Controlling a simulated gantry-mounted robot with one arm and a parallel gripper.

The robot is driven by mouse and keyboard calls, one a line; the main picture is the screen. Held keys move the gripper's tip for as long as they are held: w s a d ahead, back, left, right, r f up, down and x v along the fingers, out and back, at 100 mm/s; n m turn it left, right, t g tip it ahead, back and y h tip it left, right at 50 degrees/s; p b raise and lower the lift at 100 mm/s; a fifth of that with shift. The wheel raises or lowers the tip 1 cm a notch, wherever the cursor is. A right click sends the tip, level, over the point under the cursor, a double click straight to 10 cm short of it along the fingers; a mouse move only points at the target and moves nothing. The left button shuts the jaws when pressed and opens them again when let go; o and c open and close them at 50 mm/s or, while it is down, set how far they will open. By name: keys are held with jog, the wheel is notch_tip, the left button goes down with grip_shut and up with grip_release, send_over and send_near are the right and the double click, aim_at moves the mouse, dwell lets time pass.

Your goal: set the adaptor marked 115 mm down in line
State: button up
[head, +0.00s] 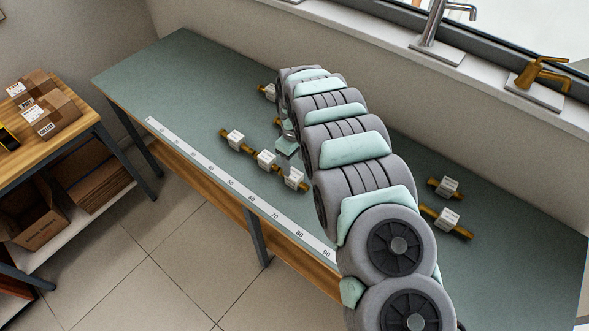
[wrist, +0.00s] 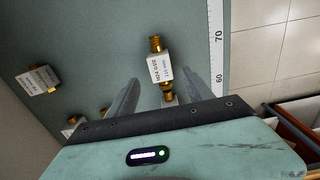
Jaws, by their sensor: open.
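Three brass adaptors with white labels lie end to end in a row on the green bench in the head view: the far one (head: 235,139), the middle one (head: 265,160) and the near one (head: 294,179). My gripper (head: 287,148) is beside this row, partly hidden by my arm. In the wrist view its fingers are apart, with nothing held. A labelled adaptor (wrist: 159,68) lies ahead between the finger lines, and brass (wrist: 168,98) of something shows closer in, mostly hidden by the gripper body. The small label print is too unclear for me to pick out the 115 mm adaptor.
A white ruler strip (head: 203,165) runs along the bench's front edge. Two more adaptors (head: 443,187) (head: 448,217) lie on the right, and one (head: 268,90) is partly hidden behind my arm. The bench's left end is clear. A wall and sill with taps (head: 434,40) bound the back.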

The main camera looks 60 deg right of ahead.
aim_at(295, 175)
jog(key=shift+a+r, duration=0.1)
jog(key=shift+r, duration=1.8)
